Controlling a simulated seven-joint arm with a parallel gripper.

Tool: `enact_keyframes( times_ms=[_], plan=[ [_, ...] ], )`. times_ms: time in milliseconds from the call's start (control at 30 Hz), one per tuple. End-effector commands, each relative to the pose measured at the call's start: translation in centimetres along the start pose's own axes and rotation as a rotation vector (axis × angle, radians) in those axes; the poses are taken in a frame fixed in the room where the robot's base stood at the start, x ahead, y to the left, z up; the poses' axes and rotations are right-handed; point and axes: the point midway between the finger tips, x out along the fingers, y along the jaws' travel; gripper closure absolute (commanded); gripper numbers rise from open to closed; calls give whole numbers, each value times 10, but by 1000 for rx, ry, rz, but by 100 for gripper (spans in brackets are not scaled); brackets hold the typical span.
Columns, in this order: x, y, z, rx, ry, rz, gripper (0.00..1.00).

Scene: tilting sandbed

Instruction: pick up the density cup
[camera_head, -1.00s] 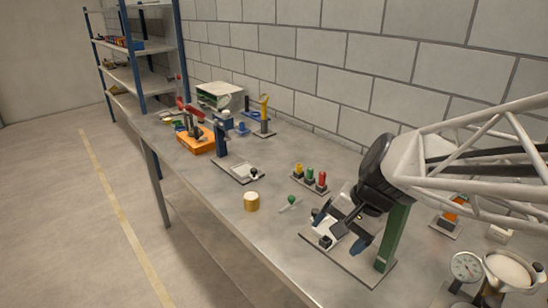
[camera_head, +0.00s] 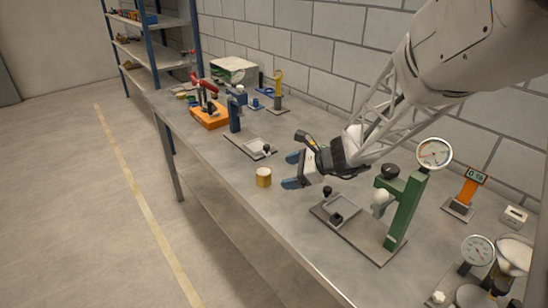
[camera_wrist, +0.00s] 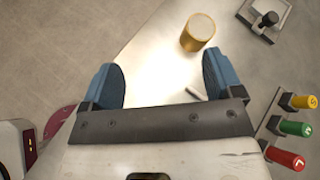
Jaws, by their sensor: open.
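The density cup appears to be the small gold cylinder (camera_head: 264,177) standing upright near the front edge of the bench. It also shows in the wrist view (camera_wrist: 198,35), ahead of the fingertips and nearer the right-hand finger. My gripper (camera_head: 289,171) is just to the right of the cup in the head view, apart from it. Its two blue fingers are spread with nothing between them, as the wrist view also shows (camera_wrist: 160,80).
A flat grey plate (camera_head: 250,146) with a black knob lies behind the cup. A green stand with a dial (camera_head: 405,210) is to the right. Yellow, green and red pegs (camera_wrist: 296,128) stand at the wrist view's right. Bare bench lies in front of the gripper.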

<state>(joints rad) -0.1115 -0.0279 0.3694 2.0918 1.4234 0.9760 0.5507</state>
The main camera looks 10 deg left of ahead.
Motion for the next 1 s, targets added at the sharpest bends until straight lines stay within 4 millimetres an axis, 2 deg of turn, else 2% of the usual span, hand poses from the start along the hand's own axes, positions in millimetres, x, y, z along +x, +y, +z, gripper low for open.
enact_keyframes(
  times_ms=[33,200,400,1000],
  plan=[
    [11,-8,-8,50,-17,-16,14],
    [40,-34,-27,212,-73,-79,14],
    [60,-50,-42,321,-110,-122,14],
    [69,-54,-45,346,-119,-132,14]
  ],
)
